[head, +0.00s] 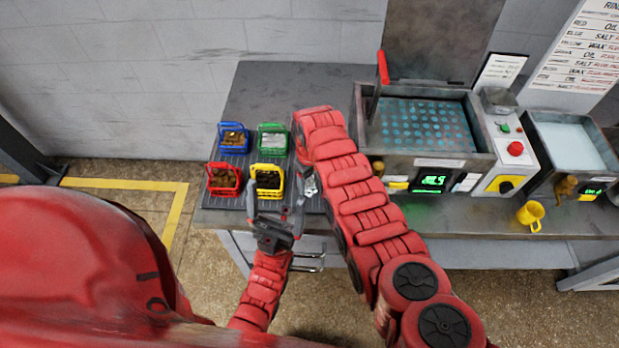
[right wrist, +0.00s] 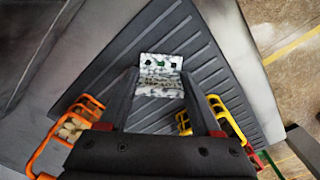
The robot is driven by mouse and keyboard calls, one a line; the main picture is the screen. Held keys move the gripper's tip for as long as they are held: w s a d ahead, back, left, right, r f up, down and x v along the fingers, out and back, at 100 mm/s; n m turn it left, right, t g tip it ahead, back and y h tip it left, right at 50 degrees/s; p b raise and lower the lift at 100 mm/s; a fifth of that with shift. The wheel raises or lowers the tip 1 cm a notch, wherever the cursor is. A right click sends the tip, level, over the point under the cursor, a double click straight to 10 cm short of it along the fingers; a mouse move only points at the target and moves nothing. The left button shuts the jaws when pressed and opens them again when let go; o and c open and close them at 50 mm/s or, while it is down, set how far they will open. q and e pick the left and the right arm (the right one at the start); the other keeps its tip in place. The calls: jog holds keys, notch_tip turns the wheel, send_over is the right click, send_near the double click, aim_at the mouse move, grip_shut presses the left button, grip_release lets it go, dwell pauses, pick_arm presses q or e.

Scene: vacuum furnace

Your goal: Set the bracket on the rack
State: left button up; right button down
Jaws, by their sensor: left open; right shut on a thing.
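The bracket (right wrist: 161,74) is a small speckled grey-white L-shaped piece with holes in its upright face. My right gripper (right wrist: 160,82) is shut on it, over a dark ribbed mat (right wrist: 213,58), which may be the rack. I cannot tell whether the bracket touches the mat. In the head view, a bit of the bracket (head: 310,187) shows beside my right arm, which hides the right gripper. My left gripper (head: 276,200) is open and empty, just in front of the yellow basket (head: 268,177).
Red (head: 224,179), blue (head: 233,137) and green (head: 272,139) baskets stand on the ribbed mat. An orange basket (right wrist: 76,130) stands left in the wrist view. A tank with a blue perforated surface (head: 425,122) and a yellow mug (head: 530,215) are right of my arm.

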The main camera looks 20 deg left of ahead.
jog(key=shift+s+d+f+b, duration=0.1)
jog(key=shift+d+f+b, duration=0.1)
jog(key=shift+b, duration=0.1)
jog(key=shift+c, duration=1.5)
grip_release()
jog(key=shift+o, duration=1.1)
jog(key=shift+a, duration=0.15)
